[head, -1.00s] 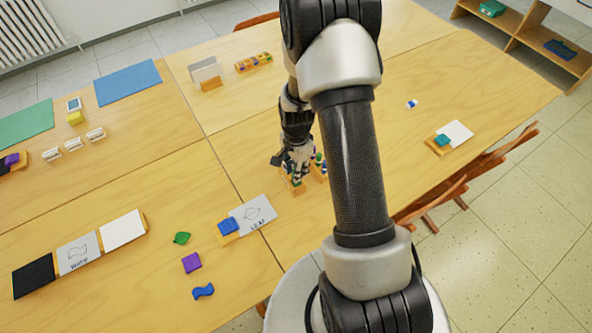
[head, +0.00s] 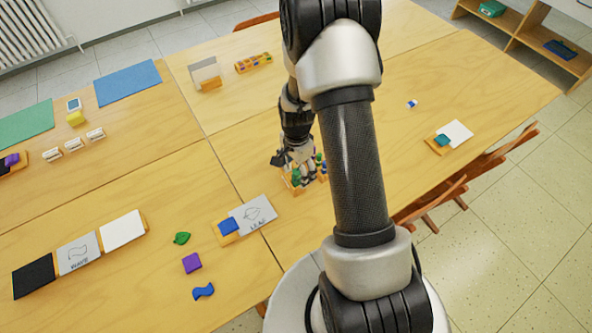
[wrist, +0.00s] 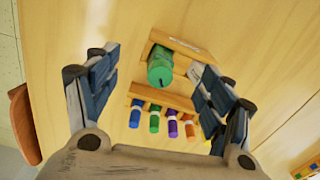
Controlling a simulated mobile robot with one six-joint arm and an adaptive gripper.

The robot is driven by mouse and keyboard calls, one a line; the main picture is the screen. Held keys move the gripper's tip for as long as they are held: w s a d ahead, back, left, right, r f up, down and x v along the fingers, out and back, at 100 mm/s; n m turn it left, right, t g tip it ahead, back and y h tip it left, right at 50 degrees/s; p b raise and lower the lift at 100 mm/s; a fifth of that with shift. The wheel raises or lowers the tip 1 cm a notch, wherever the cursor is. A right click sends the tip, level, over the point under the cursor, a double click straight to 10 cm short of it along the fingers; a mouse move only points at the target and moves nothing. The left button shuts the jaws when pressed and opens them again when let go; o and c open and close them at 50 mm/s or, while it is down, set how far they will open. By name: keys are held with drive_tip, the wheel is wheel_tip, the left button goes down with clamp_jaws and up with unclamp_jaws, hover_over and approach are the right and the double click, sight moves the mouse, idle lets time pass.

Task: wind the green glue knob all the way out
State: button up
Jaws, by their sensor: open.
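The green glue knob (wrist: 160,70) is a green cylinder with a dark mark on its end, beside a wooden block (wrist: 190,45) with a pale label. In the wrist view my gripper (wrist: 156,62) is open, with one finger left of the knob and the other to its right. Clear gaps show on both sides, wider on the left, so nothing is gripped. In the head view the knob (head: 296,178) shows small and green below my gripper (head: 293,160), partly hidden by the fingers.
Close to the knob stands a wooden rack (wrist: 180,100) of blue, green, purple, orange and yellow tubes. In the head view a leaf card (head: 255,214) and a blue block (head: 228,226) lie nearer the front. The table right of my arm is mostly clear.

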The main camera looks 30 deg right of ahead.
idle(0.5)
drive_tip(key=n, duration=0.5)
drive_tip(key=shift+n, duration=0.3)
drive_tip(key=n, duration=0.6)
drive_tip(key=shift+b, duration=0.3)
drive_tip(key=shift+d, duration=0.5)
drive_tip(key=shift+c, duration=0.4)
drive_tip(key=c, duration=1.4)
drive_tip(key=shift+c, duration=0.2)
drive_tip(key=o, duration=1.5)
